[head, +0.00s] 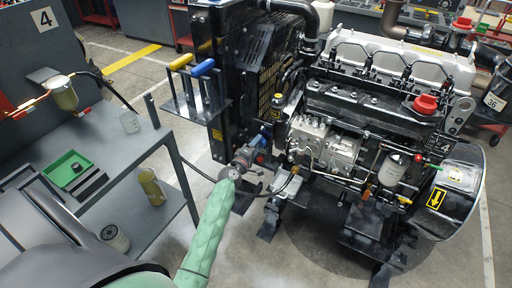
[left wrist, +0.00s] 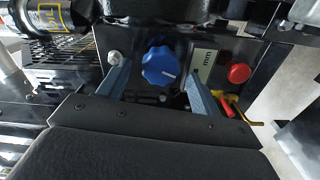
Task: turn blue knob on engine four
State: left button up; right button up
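The engine (head: 350,110) stands in the middle of the head view and bears a "4" label at its right end. The blue knob (left wrist: 161,66) shows in the left wrist view, round and lobed with a white pointer mark, on a dark panel. My right gripper is not in view.
A red button (left wrist: 239,73) sits right of the knob, beside a small "mm" plate (left wrist: 202,60). A grey workbench (head: 120,150) with a green tray (head: 66,168) stands at the left.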

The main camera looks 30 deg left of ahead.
pick_arm(q)
jog(key=s+b, duration=0.1)
jog(key=s, duration=0.7)
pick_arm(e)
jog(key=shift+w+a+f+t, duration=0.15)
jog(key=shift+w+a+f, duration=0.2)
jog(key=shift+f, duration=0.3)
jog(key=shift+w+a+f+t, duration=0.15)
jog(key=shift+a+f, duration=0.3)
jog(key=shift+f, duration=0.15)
pick_arm(q)
jog(key=shift+w, duration=0.1)
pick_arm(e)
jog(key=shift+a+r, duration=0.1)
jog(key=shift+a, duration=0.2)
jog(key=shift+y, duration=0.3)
